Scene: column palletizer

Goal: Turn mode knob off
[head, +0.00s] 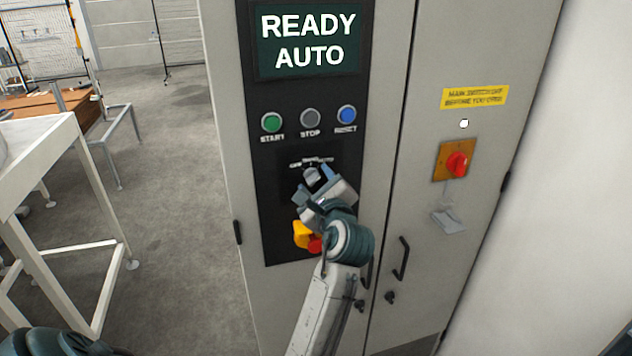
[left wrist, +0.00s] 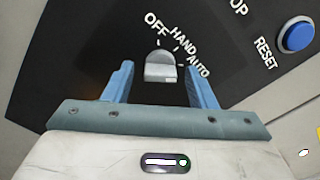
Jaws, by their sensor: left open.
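The grey mode knob (head: 311,174) sits on the black control panel under the labels OFF, HAND and AUTO. In the left wrist view the knob (left wrist: 160,67) lies between the two blue fingertips, with a visible gap on each side. I cannot clearly tell which label it points to. The screen (head: 309,40) above reads READY AUTO. My left gripper (head: 314,183) is open in front of the knob and hides part of it in the head view. My right gripper is not in view.
Green START (head: 271,122), grey STOP (head: 310,117) and blue RESET (head: 346,115) buttons sit above the knob. A red button on yellow (head: 302,235) is below, partly hidden by my arm. A red main switch (head: 457,164) is on the right door. A white table (head: 50,150) stands left.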

